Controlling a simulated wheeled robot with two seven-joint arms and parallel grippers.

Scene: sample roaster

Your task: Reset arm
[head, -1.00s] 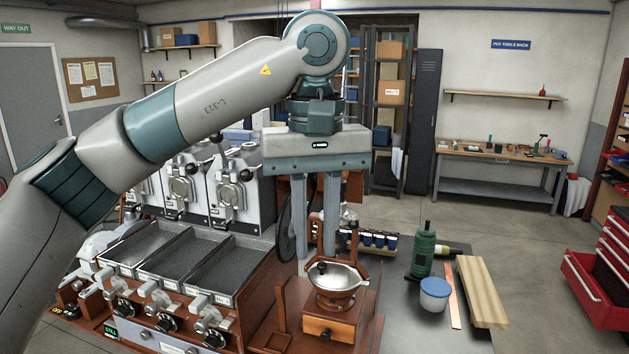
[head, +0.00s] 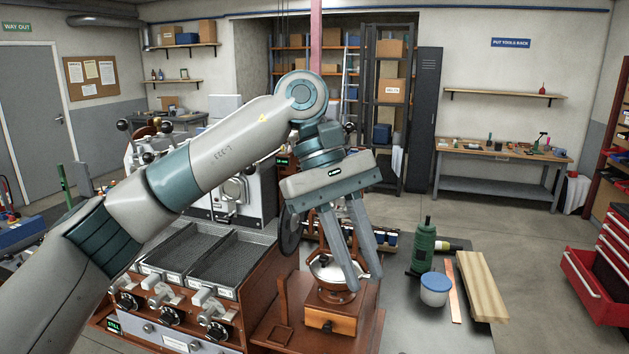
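My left arm comes in from the left of the head view. My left gripper (head: 361,282) points down and slightly right, with its two fingers apart and nothing seen between them. Its fingers are in front of the wooden hand grinder (head: 333,320), hiding part of its metal bowl (head: 328,268). Whether the fingers touch the grinder I cannot tell. My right gripper is not in view.
The sample roaster (head: 160,345) with mesh trays (head: 228,262) stands left of the grinder.

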